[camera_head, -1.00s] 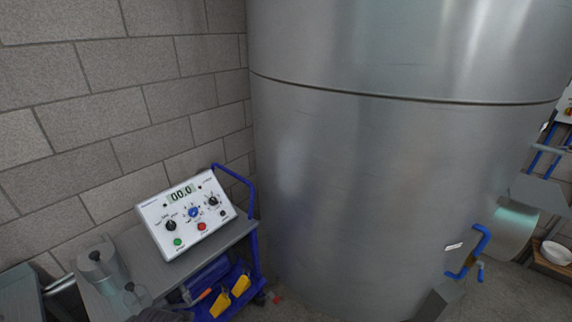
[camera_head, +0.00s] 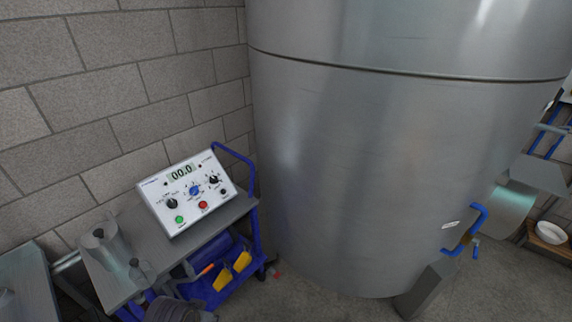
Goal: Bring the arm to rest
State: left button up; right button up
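Neither of my grippers can be made out in the head view. A dark grey rounded part (camera_head: 176,308) shows at the bottom edge, left of centre, cut off by the frame; I cannot tell what it is. A white control box (camera_head: 187,192) with a display reading 00.0, knobs and coloured buttons sits tilted on the grey top of a blue cart (camera_head: 232,211). A large steel tank (camera_head: 400,170) fills the middle and right.
The cart's lower shelf holds yellow items (camera_head: 223,280) and a tool with an orange handle. A blue handle (camera_head: 478,218) juts from the tank's lower right. A white bowl (camera_head: 549,232) sits on a low shelf at far right. Some bare floor (camera_head: 330,308) shows before the tank.

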pick_arm(q)
jog(key=s+f+g+b, duration=0.1)
jog(key=s+f, duration=0.1)
jog(key=f, duration=1.4)
jog(key=s+f+b, duration=0.1)
jog(key=s+f, duration=0.2)
jog(key=f, duration=1.2)
jog(key=s+a+f, duration=0.2)
jog(key=s+f, duration=0.8)
jog(key=s+a+f+g+b, duration=0.1)
jog(key=s+a+f, duration=0.1)
jog(key=s+f, duration=0.8)
jog(key=shift+s+a+f, duration=0.15)
jog(key=shift+s+f, duration=0.1)
jog(key=shift+s, duration=0.3)
jog(key=shift+s, duration=0.15)
